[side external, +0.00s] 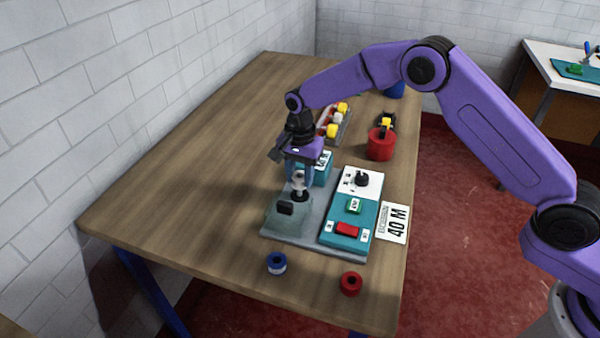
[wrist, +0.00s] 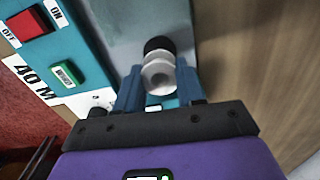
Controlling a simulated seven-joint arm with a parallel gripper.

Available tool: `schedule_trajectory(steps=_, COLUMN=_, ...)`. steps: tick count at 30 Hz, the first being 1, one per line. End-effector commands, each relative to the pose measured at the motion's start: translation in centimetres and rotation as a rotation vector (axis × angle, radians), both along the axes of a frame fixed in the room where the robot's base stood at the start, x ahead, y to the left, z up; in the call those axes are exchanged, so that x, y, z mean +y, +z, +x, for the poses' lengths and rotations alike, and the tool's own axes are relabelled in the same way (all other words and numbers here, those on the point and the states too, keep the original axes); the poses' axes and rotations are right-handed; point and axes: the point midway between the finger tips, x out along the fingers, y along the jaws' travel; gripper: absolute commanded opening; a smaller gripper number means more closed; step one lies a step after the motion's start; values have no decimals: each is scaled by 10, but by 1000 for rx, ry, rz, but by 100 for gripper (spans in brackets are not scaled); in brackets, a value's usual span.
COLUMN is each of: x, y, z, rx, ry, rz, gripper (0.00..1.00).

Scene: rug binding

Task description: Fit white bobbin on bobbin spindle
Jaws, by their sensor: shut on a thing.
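The white bobbin (side external: 298,181) is upright between the blue fingers of my gripper (side external: 299,176), which is shut on it. In the wrist view, the bobbin (wrist: 158,76) sits between the fingertips of my gripper (wrist: 160,84). A black round part, seemingly the bobbin spindle (side external: 301,196), is directly below the bobbin; it also shows just beyond it in the wrist view (wrist: 158,44). I cannot tell whether the bobbin touches it or is around it, as the bobbin hides its middle.
The grey base plate (side external: 313,238) carries a teal control panel (side external: 342,219) with a black knob, green button and red switch. A blue spool (side external: 277,263) and a red spool (side external: 351,283) lie in front. A red pot (side external: 380,144) and a tray (side external: 345,128) stand behind. The table's left side is clear.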

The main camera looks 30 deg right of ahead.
Motion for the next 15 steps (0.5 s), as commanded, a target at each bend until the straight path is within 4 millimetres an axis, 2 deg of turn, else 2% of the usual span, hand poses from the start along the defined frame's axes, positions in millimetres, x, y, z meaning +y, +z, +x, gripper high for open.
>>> schedule_trajectory(steps=15, x=0, y=-11, z=0, rx=0, ry=0, rz=0, gripper=9)
